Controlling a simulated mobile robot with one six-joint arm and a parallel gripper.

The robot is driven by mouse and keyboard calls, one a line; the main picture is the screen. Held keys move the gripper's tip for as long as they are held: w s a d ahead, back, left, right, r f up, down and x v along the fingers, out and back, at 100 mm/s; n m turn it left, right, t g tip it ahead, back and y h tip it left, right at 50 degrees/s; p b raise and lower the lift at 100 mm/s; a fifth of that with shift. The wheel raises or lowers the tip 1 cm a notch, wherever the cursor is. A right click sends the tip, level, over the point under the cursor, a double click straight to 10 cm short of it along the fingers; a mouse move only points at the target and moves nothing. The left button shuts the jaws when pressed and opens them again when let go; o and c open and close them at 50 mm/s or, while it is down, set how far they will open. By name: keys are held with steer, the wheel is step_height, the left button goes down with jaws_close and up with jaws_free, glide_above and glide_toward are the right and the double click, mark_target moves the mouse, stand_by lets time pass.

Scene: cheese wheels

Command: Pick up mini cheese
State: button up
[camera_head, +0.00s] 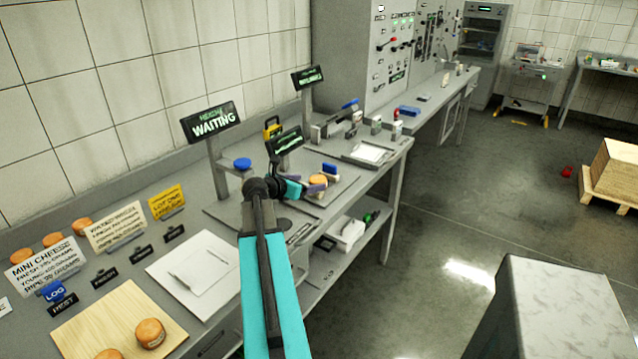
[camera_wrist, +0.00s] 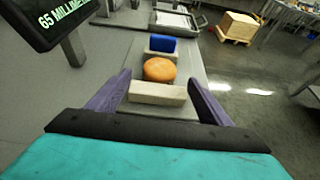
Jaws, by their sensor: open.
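A round orange mini cheese (camera_wrist: 159,69) sits between a pale block (camera_wrist: 157,93) and a blue block (camera_wrist: 162,44) on a grey surface in the wrist view. My gripper (camera_wrist: 160,79) is open, with one purple finger on each side of the pale block, pointing toward the cheese. Gaps show between the fingers and the cheese. In the head view the cheese (camera_head: 318,180) shows partly behind the purple fingers. More mini cheeses (camera_head: 150,332) lie on a wooden board (camera_head: 75,330) at the lower left, and others stand along the wall.
A display (camera_wrist: 52,20) reading "65 MILLIME..." stands close at the left in the wrist view. A sign (camera_head: 211,122) reading "WAITING" rises behind my arm. A white tray (camera_head: 368,153) lies further along the bench. A wooden crate (camera_head: 612,170) is on the floor at the right.

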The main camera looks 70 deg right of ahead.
mark_target(315, 181)
steer(key=shift+x, duration=1)
steer(key=shift+d, duration=0.1)
steer(key=shift+p+x, duration=0.6)
steer(key=shift+x, duration=2.05)
steer(key=c, duration=1.2)
steer(key=shift+r, duration=0.1)
